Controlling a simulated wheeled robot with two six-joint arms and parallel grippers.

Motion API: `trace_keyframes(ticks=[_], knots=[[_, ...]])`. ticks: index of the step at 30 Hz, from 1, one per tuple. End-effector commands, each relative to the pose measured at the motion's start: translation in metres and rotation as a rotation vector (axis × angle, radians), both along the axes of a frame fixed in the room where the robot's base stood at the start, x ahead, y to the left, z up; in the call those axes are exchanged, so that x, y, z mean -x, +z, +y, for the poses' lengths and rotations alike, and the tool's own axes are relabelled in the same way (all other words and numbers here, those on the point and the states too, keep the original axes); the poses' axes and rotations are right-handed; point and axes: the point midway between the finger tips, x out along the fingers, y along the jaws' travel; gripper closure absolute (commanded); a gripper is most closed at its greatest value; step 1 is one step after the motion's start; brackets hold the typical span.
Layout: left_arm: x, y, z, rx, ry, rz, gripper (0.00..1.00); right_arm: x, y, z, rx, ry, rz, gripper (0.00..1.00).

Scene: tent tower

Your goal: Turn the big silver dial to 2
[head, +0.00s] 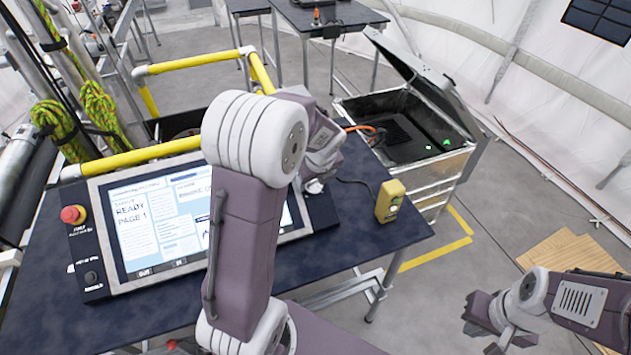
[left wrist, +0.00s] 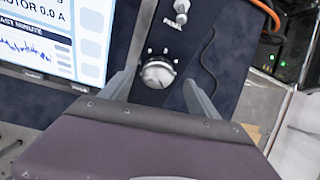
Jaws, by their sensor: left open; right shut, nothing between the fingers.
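The big silver dial (left wrist: 157,74) is a round knob on the dark panel strip beside the screen in the left wrist view. Light marks run around its upper edge, too small to read, and I cannot tell its setting. My left gripper (left wrist: 158,80) is open, its two grey fingers on either side of the dial with visible gaps. In the head view my left gripper (head: 322,158) is over the console's right side, and my own arm hides the dial. My right gripper (head: 484,318) is shut and empty, away from the console at the lower right.
A toggle switch (left wrist: 181,12) is above the dial. The lit screen (head: 150,220) is left of it. A red button (head: 71,214) is on the console's left strip. A yellow device (head: 389,201) stands on the table's right, with an open metal case (head: 425,165) beyond.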

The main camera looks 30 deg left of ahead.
Motion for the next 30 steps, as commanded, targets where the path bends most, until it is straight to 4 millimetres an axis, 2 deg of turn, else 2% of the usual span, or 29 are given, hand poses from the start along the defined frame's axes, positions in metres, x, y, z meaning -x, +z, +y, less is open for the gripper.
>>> trace_keyframes(ticks=[1,5,14,18,21,30], knots=[[-0.002,-0.009,0.002,0.000,0.000,0.004,0.30,0.000,-0.001,0.000,0.000,0.000,0.000,1.00],[-0.007,-0.021,0.006,0.000,0.001,0.001,0.30,0.000,-0.003,0.000,0.000,0.000,0.000,1.00],[-0.009,-0.024,0.007,0.000,0.000,-0.001,0.30,0.000,-0.002,0.000,0.000,0.000,0.000,1.00],[-0.009,-0.024,0.007,0.000,0.000,-0.001,0.69,0.000,-0.002,0.000,0.000,0.000,0.000,1.00],[-0.009,-0.024,0.007,0.000,-0.001,-0.002,0.92,0.000,-0.002,0.000,0.000,0.000,0.000,1.00],[-0.008,-0.025,0.007,0.017,0.037,-0.023,0.92,0.000,-0.005,0.000,0.000,0.000,0.000,1.00]])
